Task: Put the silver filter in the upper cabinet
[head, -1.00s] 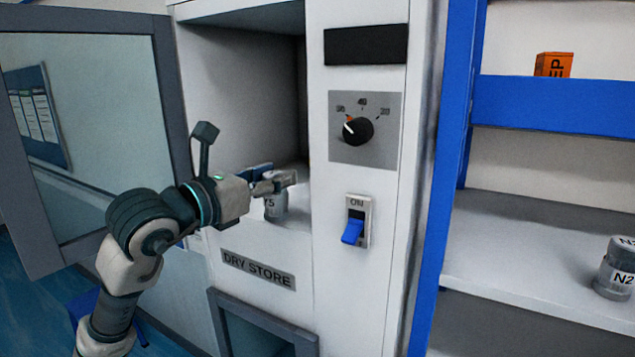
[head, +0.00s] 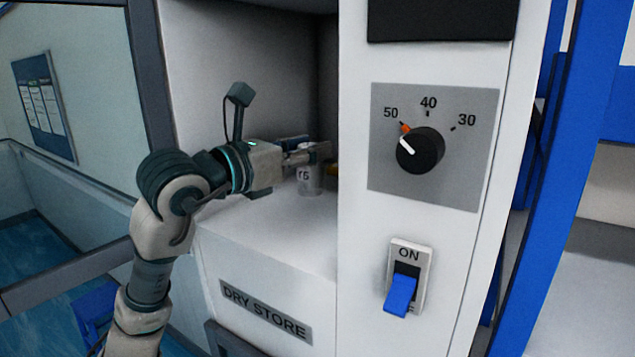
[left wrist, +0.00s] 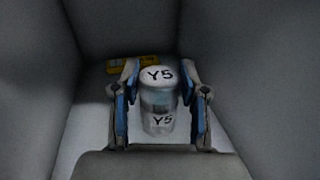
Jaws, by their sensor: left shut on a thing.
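A small silver-grey filter (head: 311,182) with a white Y5 label is inside the upper cabinet (head: 285,225) of the dry store. My left gripper (head: 322,152) reaches in from the left and is shut on the filter. The left wrist view shows the filter's Y5 lid (left wrist: 158,76) upright between the blue-padded fingers (left wrist: 160,105). The filter's base is at or close to the cabinet floor; I cannot tell whether it touches. My right gripper is not in view.
A yellow item (left wrist: 120,66) lies at the back of the cabinet. The glazed door (head: 145,70) stands open at the left. A front panel with a dial (head: 420,150) and blue ON switch (head: 401,294) borders the opening at right. A blue-framed rack (head: 560,180) stands beyond.

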